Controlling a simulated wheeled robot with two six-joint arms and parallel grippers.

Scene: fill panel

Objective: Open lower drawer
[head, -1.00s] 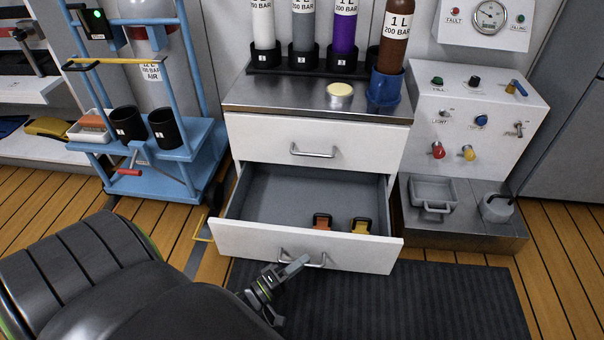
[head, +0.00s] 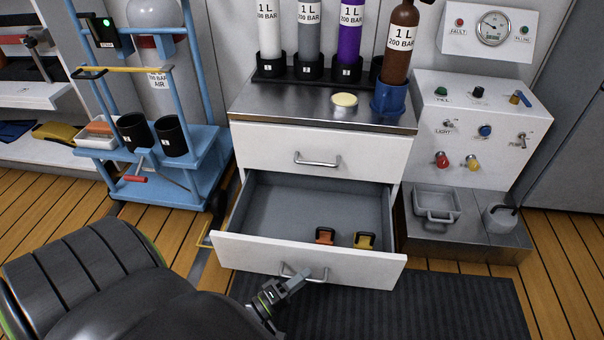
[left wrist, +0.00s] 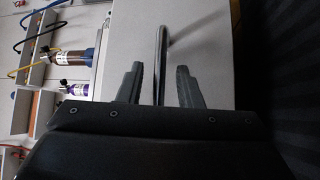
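The lower drawer (head: 308,261) of the white cabinet stands pulled out, its grey inside showing. An orange-and-black item (head: 325,236) and a yellow-and-black item (head: 364,240) lie in it near the front. Its metal bar handle (head: 288,270) is partly covered by my left gripper (head: 306,275). In the left wrist view the handle (left wrist: 161,45) runs between the two fingers of my left gripper (left wrist: 160,85), with gaps on both sides; the fingers are open. My right gripper is not in view.
The upper drawer (head: 316,152) is shut below a metal worktop with several cylinders, a blue cup (head: 390,97) and a yellowish disc. A blue cart (head: 185,165) stands left, a control panel (head: 480,120) right. A dark ribbed mat (head: 430,305) lies in front.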

